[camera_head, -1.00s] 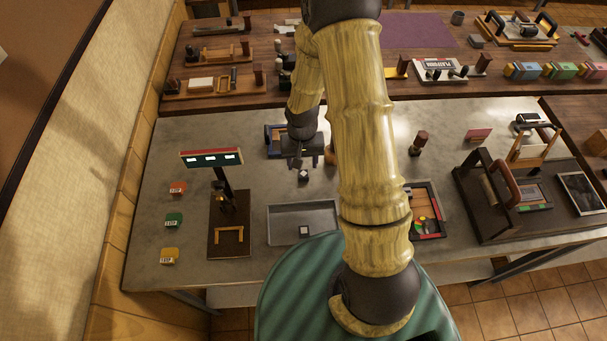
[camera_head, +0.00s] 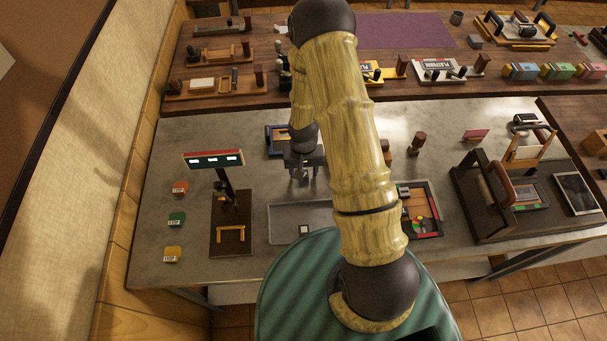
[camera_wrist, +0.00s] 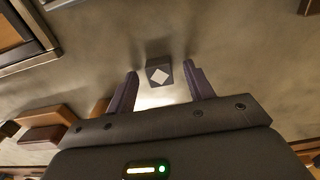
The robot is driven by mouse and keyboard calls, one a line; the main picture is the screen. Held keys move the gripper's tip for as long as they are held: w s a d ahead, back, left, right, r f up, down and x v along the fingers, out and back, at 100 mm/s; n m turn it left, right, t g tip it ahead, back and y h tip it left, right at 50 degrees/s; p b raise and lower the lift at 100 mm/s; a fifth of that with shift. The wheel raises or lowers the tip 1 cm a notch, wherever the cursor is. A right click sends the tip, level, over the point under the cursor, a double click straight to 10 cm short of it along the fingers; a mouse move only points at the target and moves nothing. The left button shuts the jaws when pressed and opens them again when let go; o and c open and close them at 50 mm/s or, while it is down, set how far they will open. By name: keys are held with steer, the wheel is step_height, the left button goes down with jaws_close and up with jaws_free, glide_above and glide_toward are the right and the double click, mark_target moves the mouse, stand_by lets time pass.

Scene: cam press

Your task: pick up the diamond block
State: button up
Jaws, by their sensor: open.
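The diamond block (camera_wrist: 159,75) is a small dark block with a white diamond on its top face. In the wrist view it sits on the grey table, framed between the fingertips and touching neither that I can see. My gripper (camera_wrist: 160,73) is open, with one finger left and one right of the block. In the head view my gripper (camera_head: 303,174) points down at the table behind the grey tray, and its fingers largely hide the block there. How high the fingertips are above the table is hard to tell.
The grey tray (camera_head: 275,236) in front holds another small dark block with a white mark (camera_head: 304,230). A blue-framed box (camera_head: 275,139) stands behind my gripper. A stand with a sign (camera_head: 212,159) is to the left. Bare table (camera_head: 180,145) lies at the far left.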

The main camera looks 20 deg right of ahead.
jaws_close()
steer(key=shift+r, duration=0.1)
step_height(320, 180, up, 10)
steer(key=b, duration=0.2)
stand_by(0.6)
stand_by(0.4)
